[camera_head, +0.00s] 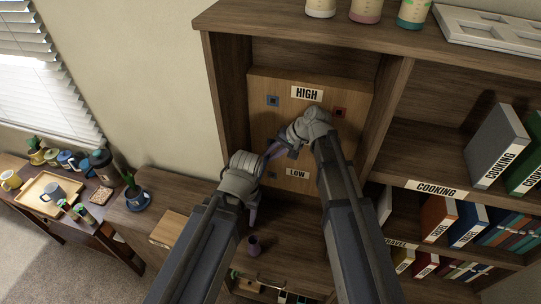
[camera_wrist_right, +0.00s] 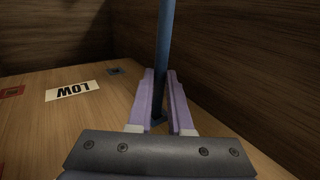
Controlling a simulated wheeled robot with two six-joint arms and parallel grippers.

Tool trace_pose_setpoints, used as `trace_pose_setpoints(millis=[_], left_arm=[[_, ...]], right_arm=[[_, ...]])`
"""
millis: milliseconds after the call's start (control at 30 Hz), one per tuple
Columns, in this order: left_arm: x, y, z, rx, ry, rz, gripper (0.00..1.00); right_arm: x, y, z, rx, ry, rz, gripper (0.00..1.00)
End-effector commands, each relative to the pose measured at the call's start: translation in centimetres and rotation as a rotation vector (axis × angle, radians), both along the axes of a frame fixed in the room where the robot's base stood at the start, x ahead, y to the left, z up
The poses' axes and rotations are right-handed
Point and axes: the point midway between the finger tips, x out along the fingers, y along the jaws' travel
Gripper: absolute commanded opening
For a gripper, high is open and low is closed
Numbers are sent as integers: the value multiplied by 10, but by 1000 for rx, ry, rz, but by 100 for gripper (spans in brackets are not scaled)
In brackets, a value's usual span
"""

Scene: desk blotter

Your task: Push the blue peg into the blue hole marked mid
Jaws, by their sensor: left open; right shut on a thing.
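The blue peg (camera_wrist_right: 163,50) is a long thin rod between the purple fingers of my right gripper (camera_wrist_right: 160,105) in the right wrist view. It runs up out of the top of that view. In the head view my right gripper (camera_head: 271,154) is at the front of the wooden board (camera_head: 305,84), between the HIGH label (camera_head: 307,93) and the LOW label (camera_head: 298,173). No MID label or mid hole shows; my right gripper and arm cover that part of the board. I cannot tell whether the peg touches the board. My left gripper (camera_head: 252,212) is open and empty, lower left of the right one.
A blue square hole (camera_head: 272,100) and a red one (camera_head: 339,112) flank HIGH. A grey-blue hole (camera_wrist_right: 117,71) and a red one (camera_wrist_right: 12,92) flank LOW. Shelf walls enclose the board.

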Motion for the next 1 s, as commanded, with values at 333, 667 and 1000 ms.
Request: trace_pose_setpoints(millis=[333, 667, 1000], left_arm=[[0, 0, 0, 0, 0, 0, 53], [0, 0, 0, 0, 0, 0, 53], [0, 0, 0, 0, 0, 0, 53]], right_arm=[[9, -3, 0, 0, 0, 0, 0], [16, -5, 0, 0, 0, 0, 0], [24, -7, 0, 0, 1, 1, 0]])
